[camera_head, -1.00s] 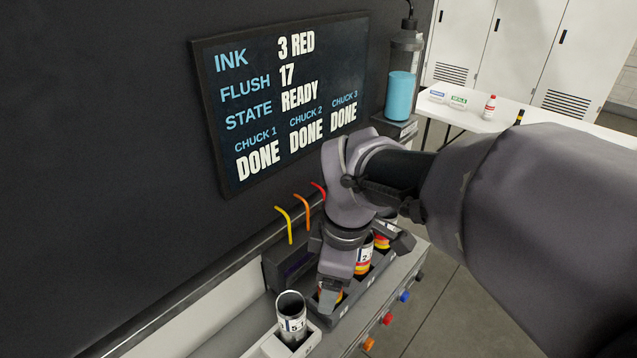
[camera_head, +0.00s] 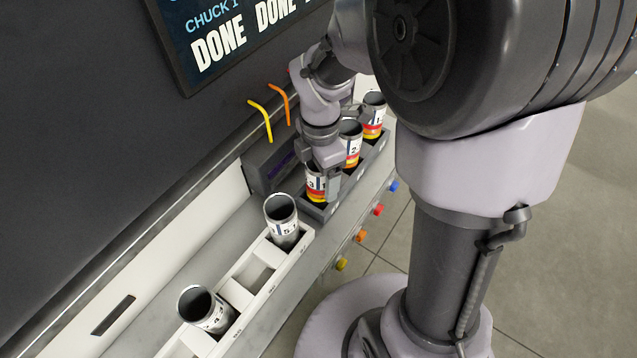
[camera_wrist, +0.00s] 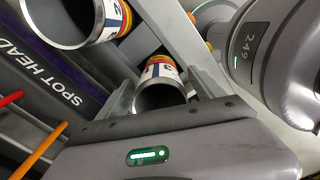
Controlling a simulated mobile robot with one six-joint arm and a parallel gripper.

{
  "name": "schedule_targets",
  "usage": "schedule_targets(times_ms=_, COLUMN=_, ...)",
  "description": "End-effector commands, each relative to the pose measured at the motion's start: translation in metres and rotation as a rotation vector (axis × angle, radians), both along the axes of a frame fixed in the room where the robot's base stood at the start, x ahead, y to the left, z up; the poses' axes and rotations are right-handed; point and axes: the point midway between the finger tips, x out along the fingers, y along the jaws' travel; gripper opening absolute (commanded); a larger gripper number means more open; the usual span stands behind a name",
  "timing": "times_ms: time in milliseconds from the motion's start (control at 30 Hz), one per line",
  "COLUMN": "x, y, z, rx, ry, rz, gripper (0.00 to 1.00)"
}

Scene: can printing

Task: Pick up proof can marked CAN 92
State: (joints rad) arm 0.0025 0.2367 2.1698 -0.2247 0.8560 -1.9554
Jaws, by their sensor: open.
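Three printed cans with red and yellow bands stand in the dark chuck tray (camera_head: 318,212). The nearest can (camera_head: 315,188) has a partly covered label with a "3" and a "1" showing; I cannot read a full CAN 92 on any can. My gripper (camera_head: 323,182) is open, pointing down at this nearest can, with its fingers on either side. In the wrist view, a can (camera_wrist: 162,92) lies between the open fingers (camera_wrist: 165,88), its mouth partly hidden by the gripper body. The middle can (camera_head: 351,150) and far can (camera_head: 374,118) stand behind.
The dark wall, yellow tube (camera_head: 264,120) and orange tube (camera_head: 281,104) are close on the left. Coloured knobs (camera_head: 361,236) line the front edge.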

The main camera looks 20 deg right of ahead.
Motion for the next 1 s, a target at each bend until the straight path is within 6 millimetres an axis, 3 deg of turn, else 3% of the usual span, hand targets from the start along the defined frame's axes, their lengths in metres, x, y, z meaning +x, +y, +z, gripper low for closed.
schedule_targets(times_ms=33, x=-0.002, y=0.001, z=-0.018, rx=0.0, ry=0.001, rz=0.001, gripper=0.77)
schedule_targets(times_ms=100, x=-0.002, y=0.001, z=-0.028, rx=0.0, ry=0.002, rz=-0.001, gripper=0.77)
schedule_targets(times_ms=300, x=-0.001, y=0.001, z=-0.026, rx=0.0, ry=0.0, rz=-0.001, gripper=0.77)
schedule_targets(times_ms=633, x=-0.001, y=0.001, z=-0.026, rx=0.0, ry=0.0, rz=-0.001, gripper=0.14)
schedule_targets(times_ms=867, x=-0.001, y=0.001, z=-0.025, rx=0.0, ry=0.0, rz=-0.001, gripper=0.14)
schedule_targets(times_ms=1000, x=-0.001, y=0.001, z=-0.011, rx=0.0, ry=-0.001, rz=-0.001, gripper=0.14)
